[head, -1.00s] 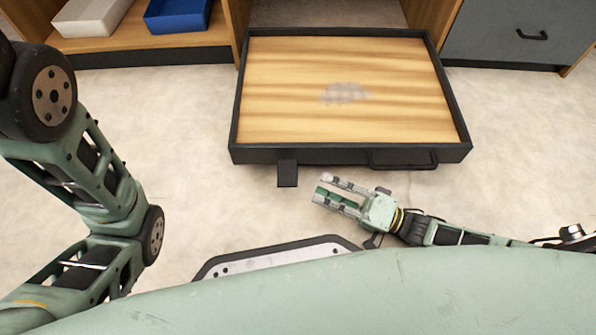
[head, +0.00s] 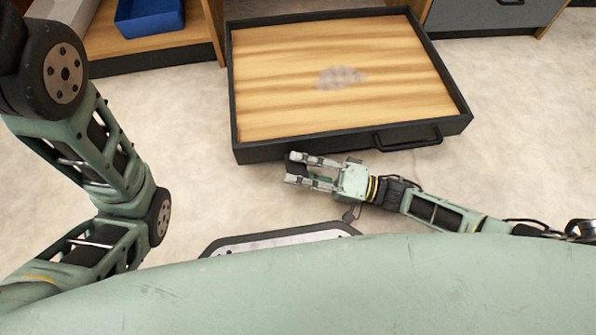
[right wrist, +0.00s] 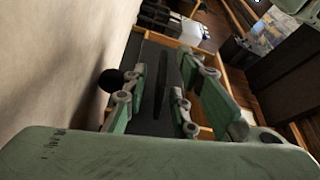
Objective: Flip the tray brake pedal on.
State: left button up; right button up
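The tray brake pedal (head: 297,168) is a small black tab at the front edge of the wood-topped tray (head: 250,150), left of centre in the head view. It is mostly hidden by my right gripper (head: 292,169), whose fingers point left and stand apart on either side of it. I cannot tell whether they touch it. In the right wrist view the fingers are spread, with a thin dark piece (right wrist: 161,85) between them that looks like the pedal. The pedal's on or off position does not show. My left gripper is out of view.
The tray's black handle (head: 408,140) stands out at its front right, just above my right wrist. A wooden shelf with a blue bin (head: 150,15) is at the back left, and a grey drawer (head: 480,15) at the back right. Floor is clear left of the tray.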

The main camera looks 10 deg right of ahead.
jog(key=shift+w+a+r, duration=0.1)
jog(key=shift+a, duration=0.1)
jog(key=shift+c, duration=0.4)
grip_shut()
